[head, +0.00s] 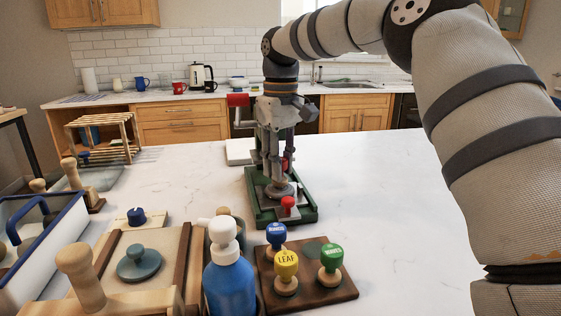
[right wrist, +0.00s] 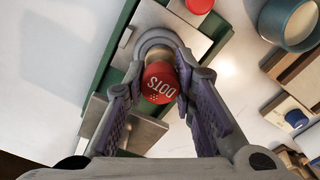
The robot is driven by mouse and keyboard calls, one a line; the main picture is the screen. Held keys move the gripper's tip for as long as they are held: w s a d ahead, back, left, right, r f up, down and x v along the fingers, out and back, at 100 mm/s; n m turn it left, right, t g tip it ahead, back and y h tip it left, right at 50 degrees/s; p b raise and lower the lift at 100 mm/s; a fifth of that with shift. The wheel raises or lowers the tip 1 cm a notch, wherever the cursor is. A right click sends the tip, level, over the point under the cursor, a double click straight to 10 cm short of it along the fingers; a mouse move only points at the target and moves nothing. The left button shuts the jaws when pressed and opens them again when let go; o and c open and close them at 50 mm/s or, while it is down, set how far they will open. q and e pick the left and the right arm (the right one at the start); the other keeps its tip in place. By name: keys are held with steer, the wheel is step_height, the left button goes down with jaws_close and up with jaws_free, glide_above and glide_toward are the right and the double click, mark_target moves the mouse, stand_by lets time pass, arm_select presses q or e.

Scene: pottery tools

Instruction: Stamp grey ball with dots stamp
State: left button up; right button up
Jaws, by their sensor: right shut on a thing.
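The dots stamp has a red cap marked DOTS (right wrist: 160,80) in the right wrist view. My right gripper (right wrist: 157,92) is shut on it, with a finger on either side. In the head view the right gripper (head: 277,172) points down over a green-framed tray (head: 251,205), and a bit of red shows between its fingers. My left gripper is not in view.
A red knob (head: 288,203) stands at the tray's front. A wooden stand (head: 338,288) holds blue, yellow and green stamps. A blue pump bottle (head: 229,285) and wooden tools crowd the front left. The white worktop right of the tray is clear.

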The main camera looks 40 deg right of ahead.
steer(key=shift+f, duration=0.6)
stand_by(0.6)
steer(key=shift+r, duration=3.1)
